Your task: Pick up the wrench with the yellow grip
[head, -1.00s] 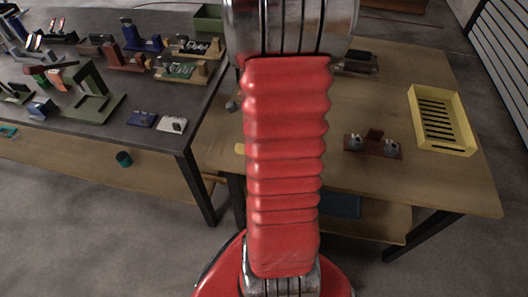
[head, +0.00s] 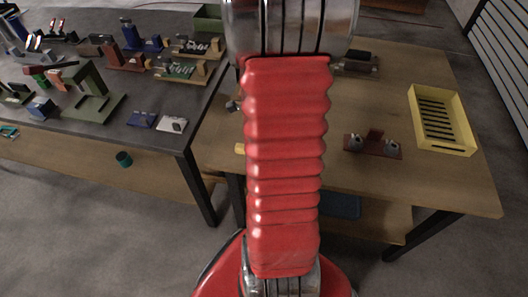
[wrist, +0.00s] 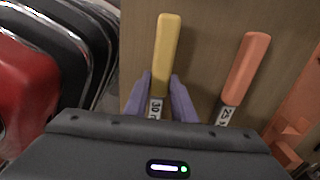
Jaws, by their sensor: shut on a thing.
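The wrench with the yellow grip (wrist: 162,58) shows in the wrist view, its grip pointing up the picture and a label reading 30 on its metal part. My gripper (wrist: 160,92) is shut on this wrench just below the yellow grip, with a purple finger on each side. The wrench's lower part is hidden behind my gripper body. In the head view a small yellow piece (head: 240,149) shows at the table's left edge beside my red arm, probably the grip's end; my arm hides the gripper there.
A wrench with an orange grip (wrist: 246,66) lies close to the right of the held one. A yellow slotted tray (head: 440,119) and a brown stand with two grey parts (head: 374,144) are on the wooden table (head: 420,185). A crowded dark table (head: 95,125) stands left.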

